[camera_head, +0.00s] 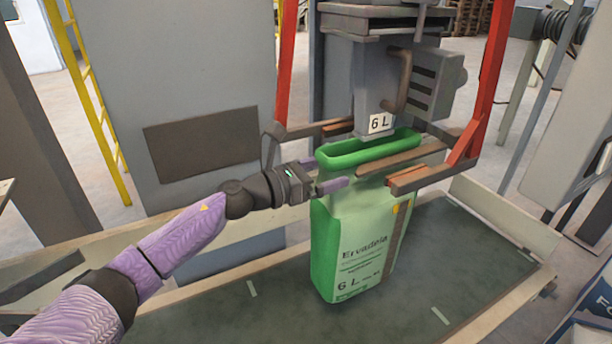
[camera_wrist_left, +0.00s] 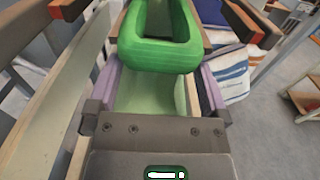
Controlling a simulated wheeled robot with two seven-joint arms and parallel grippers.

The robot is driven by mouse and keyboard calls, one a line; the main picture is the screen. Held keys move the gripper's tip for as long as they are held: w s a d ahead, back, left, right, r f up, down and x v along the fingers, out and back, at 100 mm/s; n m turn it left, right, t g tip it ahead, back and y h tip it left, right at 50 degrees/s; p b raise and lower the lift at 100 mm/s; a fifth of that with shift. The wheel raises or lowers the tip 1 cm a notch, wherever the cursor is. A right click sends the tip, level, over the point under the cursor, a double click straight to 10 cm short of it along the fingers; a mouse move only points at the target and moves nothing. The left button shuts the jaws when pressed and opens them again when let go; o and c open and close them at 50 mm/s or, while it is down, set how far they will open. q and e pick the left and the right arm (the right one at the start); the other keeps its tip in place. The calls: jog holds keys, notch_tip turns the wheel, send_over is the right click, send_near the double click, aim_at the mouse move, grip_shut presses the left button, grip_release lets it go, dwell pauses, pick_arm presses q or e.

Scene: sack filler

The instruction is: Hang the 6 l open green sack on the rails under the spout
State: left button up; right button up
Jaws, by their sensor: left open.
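The green sack (camera_head: 350,245), printed "6 L", is upright beneath the spout (camera_head: 376,85), which bears a "6 L" label. Its open green rim (camera_head: 370,149) is at the height of the brown rails (camera_head: 403,158), with a rail along its near side. Whether the rim rests on the rails is hard to tell. In the left wrist view the rim (camera_wrist_left: 160,55) lies straight ahead, with rails on both sides. My left gripper (camera_head: 322,175) is open at the sack's left side, just below the rim; its fingers straddle the pale green neck (camera_wrist_left: 150,92). My right gripper is not visible.
Red frame posts (camera_head: 490,85) stand on both sides of the spout. A dark conveyor belt (camera_head: 455,250) with pale side boards runs beneath the sack. A grey cabinet (camera_head: 200,60) stands behind my left arm. Blue and white sacks (camera_wrist_left: 228,75) show in the left wrist view.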

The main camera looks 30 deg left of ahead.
pick_arm(q)
jog(key=v, duration=1.1)
jog(key=shift+p, duration=0.3)
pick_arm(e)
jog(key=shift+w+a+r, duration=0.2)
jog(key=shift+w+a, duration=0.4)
pick_arm(q)
jog(key=shift+a, duration=0.1)
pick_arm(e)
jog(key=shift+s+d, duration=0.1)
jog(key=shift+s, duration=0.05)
